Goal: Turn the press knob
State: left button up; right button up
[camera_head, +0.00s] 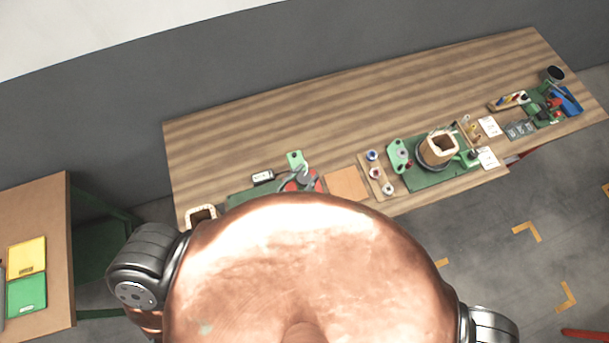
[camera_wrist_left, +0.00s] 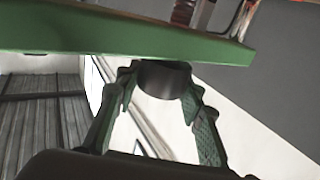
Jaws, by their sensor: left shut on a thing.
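In the left wrist view, a black cylindrical knob (camera_wrist_left: 163,82) sticks out from the edge of a green plate (camera_wrist_left: 130,32). My left gripper (camera_wrist_left: 160,92) is shut on this knob, with one green-padded finger on each side of it. In the head view, the left gripper and the knob are hidden behind my copper-coloured body. A green and red device (camera_head: 300,180) shows partly above my body on the long wooden bench; I cannot tell whether it is the press. My right gripper is not in view.
The wooden bench (camera_head: 240,135) has a bare back half. Along its front are a coil on a green base (camera_head: 430,178), a tan square (camera_head: 346,184), a small rack and tools. A side table (camera_head: 40,200) at left holds yellow and green pads.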

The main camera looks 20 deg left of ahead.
pick_arm(q)
jog(key=shift+r+n+t+y, duration=0.1)
jog(key=shift+n+t+y, duration=0.2)
jog(key=shift+n+y, duration=0.3)
jog(key=o, duration=1.2)
jog(key=shift+c, duration=0.2)
jog(key=v, duration=1.2)
